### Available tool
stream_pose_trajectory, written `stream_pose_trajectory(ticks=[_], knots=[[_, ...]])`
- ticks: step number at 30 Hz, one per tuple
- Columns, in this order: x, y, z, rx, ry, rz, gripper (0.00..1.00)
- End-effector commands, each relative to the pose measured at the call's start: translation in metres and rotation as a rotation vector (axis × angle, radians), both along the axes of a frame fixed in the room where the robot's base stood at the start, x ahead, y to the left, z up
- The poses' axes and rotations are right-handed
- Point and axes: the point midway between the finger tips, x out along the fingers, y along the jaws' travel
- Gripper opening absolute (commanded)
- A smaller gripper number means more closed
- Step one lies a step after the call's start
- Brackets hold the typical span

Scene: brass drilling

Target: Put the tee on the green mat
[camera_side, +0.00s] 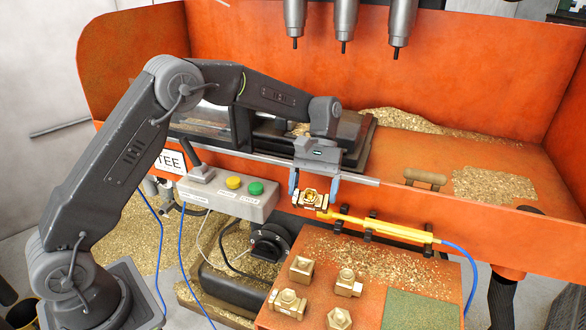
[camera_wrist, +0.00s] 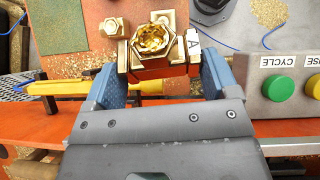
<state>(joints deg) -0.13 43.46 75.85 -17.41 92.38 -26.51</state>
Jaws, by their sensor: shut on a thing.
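My gripper (camera_side: 314,188) is shut on a brass fitting (camera_side: 311,199), which looks like the tee, and holds it in the air near the front edge of the orange bench. In the wrist view the fitting (camera_wrist: 153,46) sits between the blue fingers of my gripper (camera_wrist: 162,72), its round hollow opening facing the camera. A tag with an "A" shows at its right. The green mat (camera_side: 420,310) lies on the orange table at lower right, away from my gripper; it also shows at upper left in the wrist view (camera_wrist: 58,25). The visible part of the mat is bare.
Several brass fittings (camera_side: 288,302) stand on the orange table, left of the mat. A yellow tool (camera_side: 385,228) with a blue hose lies in black holders beside the held fitting. A button box (camera_side: 228,196) is at left. Drill spindles (camera_side: 343,25) hang above.

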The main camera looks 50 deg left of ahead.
Motion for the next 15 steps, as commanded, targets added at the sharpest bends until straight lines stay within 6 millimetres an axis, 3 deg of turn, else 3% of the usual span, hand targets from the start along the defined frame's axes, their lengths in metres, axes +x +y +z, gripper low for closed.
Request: stream_pose_trajectory(ticks=[5,15], knots=[[0.003,-0.059,-0.012,-0.058,0.078,0.177,0.31],[0.009,-0.182,-0.034,-0.234,0.197,0.696,0.31]])
